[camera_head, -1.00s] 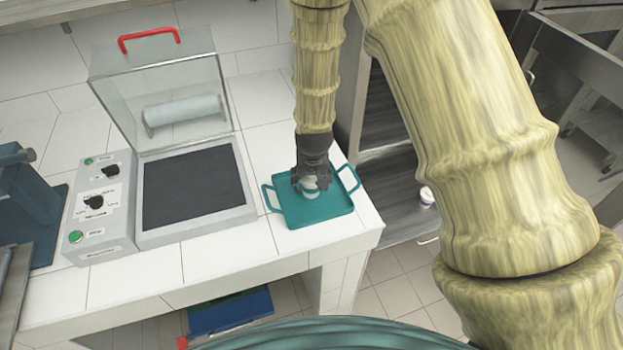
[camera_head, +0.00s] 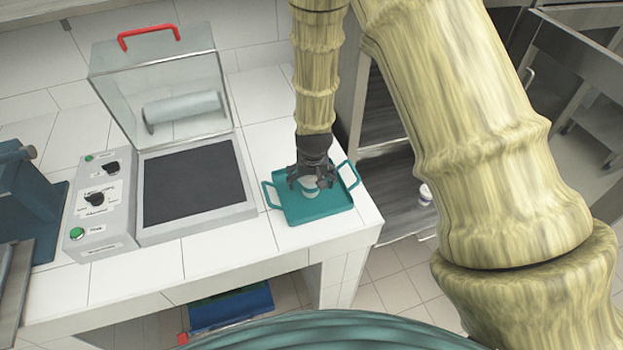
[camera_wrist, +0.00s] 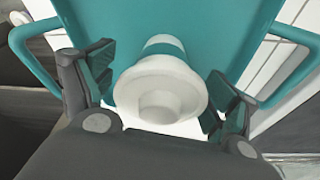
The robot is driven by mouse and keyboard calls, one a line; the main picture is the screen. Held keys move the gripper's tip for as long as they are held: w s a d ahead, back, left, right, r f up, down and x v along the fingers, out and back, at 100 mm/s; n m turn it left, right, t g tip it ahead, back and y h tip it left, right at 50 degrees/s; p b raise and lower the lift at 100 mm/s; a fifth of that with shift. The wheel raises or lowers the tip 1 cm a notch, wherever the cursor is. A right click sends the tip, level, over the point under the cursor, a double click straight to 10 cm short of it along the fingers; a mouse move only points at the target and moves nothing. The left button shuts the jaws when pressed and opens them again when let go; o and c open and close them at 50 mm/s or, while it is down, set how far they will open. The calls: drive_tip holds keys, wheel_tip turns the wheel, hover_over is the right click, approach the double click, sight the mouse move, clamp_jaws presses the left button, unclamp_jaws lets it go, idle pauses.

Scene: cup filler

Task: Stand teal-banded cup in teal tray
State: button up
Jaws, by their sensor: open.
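The teal tray (camera_head: 326,210) lies on the white tiled counter, with a looped handle at its left and right ends. The white cup with a teal band (camera_head: 309,187) stands in it. The cup also shows in the wrist view (camera_wrist: 160,93), with a wide white rim towards the camera and the band beyond it. My gripper (camera_head: 309,179) points down over the cup. In the wrist view its fingers (camera_wrist: 157,95) are spread on both sides of the cup, with a gap visible on each side. The cup's base is hidden by its rim.
A machine with a raised clear lid (camera_head: 160,95) and a dark pad (camera_head: 193,187) stands left of the tray. Its control box (camera_head: 100,205) has knobs and a green button. The counter's right edge is close to the tray. White tiles in front of the tray are clear.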

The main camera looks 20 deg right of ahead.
drive_tip(key=shift+b+v, duration=1.85)
drive_tip(key=shift+v, duration=3.95)
drive_tip(key=shift+r, duration=0.3)
